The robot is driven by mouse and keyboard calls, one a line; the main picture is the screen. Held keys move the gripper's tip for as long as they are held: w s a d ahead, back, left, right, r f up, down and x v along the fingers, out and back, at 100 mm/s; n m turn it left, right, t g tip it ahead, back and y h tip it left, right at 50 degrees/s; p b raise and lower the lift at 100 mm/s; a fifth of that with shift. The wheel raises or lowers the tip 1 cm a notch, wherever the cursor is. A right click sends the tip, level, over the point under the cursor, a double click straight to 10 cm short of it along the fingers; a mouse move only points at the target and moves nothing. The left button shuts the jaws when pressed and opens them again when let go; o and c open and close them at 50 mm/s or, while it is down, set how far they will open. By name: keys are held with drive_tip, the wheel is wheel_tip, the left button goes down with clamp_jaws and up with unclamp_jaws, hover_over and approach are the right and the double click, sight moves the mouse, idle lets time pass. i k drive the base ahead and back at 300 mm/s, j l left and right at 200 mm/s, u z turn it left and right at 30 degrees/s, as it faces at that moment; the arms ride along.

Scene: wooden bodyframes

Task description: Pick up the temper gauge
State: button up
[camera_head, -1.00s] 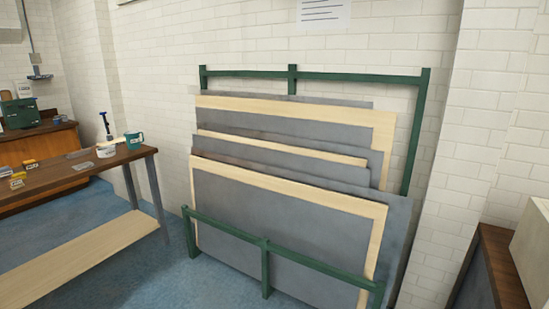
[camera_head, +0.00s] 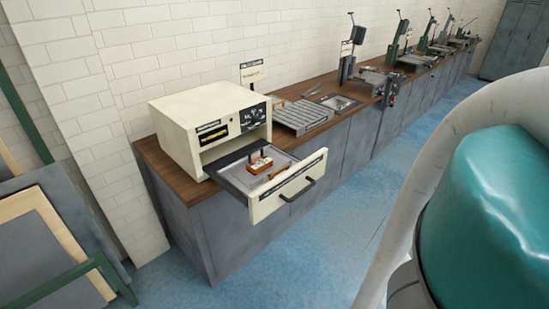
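I cannot tell for sure which thing is the temper gauge. A small orange device with dark upright parts (camera_head: 260,163) lies in the open drawer (camera_head: 288,192) of a cream box-shaped machine (camera_head: 175,125) on the bench. Its label is too small to read. My gripper is not in view. A large white and teal shape, which looks like part of my arm, fills the right side close to the camera.
A long wooden-topped bench (camera_head: 160,160) with grey cabinets runs along the white brick wall. A ribbed grey plate (camera_head: 300,117) and several upright machines stand on it. Framed grey boards (camera_head: 40,240) lean at left. The blue floor (camera_head: 335,215) before the bench is clear.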

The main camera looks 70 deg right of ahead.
sight(255, 166)
drive_tip(key=z, duration=1.35)
drive_tip(key=k, duration=0.05)
